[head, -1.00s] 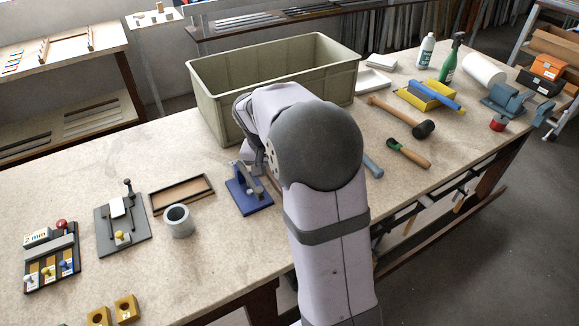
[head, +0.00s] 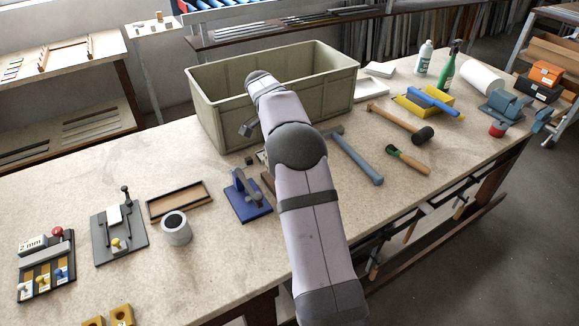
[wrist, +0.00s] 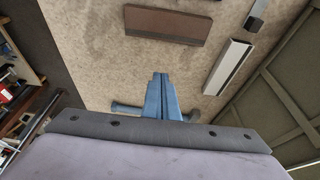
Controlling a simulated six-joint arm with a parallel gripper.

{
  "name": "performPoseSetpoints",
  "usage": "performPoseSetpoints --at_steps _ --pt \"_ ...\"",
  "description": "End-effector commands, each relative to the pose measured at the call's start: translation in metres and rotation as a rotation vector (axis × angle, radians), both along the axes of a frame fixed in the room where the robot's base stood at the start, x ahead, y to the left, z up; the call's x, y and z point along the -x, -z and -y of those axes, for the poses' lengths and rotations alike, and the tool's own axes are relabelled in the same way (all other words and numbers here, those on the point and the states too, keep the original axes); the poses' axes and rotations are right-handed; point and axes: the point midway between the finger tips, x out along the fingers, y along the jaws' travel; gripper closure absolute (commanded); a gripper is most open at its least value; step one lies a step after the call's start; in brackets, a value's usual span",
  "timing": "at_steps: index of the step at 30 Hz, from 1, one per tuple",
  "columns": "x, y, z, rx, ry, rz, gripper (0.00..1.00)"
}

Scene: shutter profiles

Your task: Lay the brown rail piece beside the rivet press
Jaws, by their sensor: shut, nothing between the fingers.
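The brown rail piece (wrist: 165,24) lies flat on the bench at the top of the wrist view. In the head view a brown sliver of it (head: 267,180) shows just right of the rivet press, mostly hidden by my arm. The rivet press (head: 247,195) has a blue base and a grey lever. I cannot tell if the two touch. My gripper (wrist: 161,76) is shut and empty, its blue fingers apart from the rail piece. In the head view my wrist hangs in front of the olive crate.
A pale grey profile (wrist: 229,67) and a small dark-ended piece (wrist: 256,15) lie near the olive crate (head: 215,105). Left of the press stand a grey cup (head: 176,230) and a shallow wooden tray (head: 180,201). A hammer (head: 358,158) lies right of my arm.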

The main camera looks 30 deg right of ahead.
Motion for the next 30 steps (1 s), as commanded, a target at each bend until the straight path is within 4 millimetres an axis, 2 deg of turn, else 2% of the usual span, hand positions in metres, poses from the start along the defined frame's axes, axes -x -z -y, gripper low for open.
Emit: performPoseSetpoints --at_steps 8,19,24,30 --pt "0.001 0.028 0.011 -0.001 0.001 -0.004 1.00" --pt "0.002 0.090 0.032 -0.002 0.000 -0.005 1.00" --pt "0.001 0.088 0.009 -0.001 -0.005 -0.003 1.00" --pt "0.001 0.090 -0.005 0.000 -0.003 -0.002 1.00"
